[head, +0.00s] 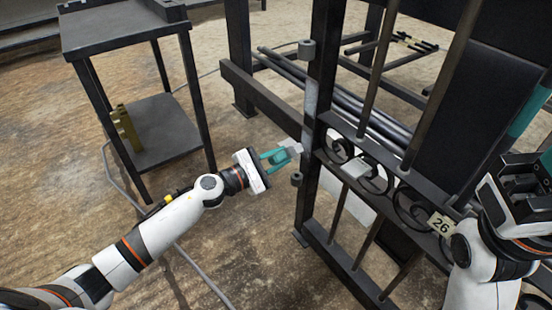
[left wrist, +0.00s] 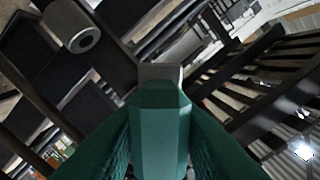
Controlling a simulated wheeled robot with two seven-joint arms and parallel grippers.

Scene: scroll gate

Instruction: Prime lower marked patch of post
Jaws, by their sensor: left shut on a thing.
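My left gripper (head: 280,156) is shut on a teal-handled tool with a grey block-like head (head: 293,149). In the left wrist view the tool (left wrist: 162,110) stands between the two green fingers, its grey tip pointing away from me. The dark metal post (head: 322,60) is upright just right of the tool. A pale grey patch (head: 311,97) shows on the post above the tool's level. The tool's head is close to the post; I cannot tell whether it touches. A separate lower patch is not clear. My right gripper (head: 530,190) is at the right edge, its fingertips unclear.
The gate has dark scrolls (head: 372,172), bars and a tag marked 26 (head: 441,224). A cable (head: 190,262) crosses the floor.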

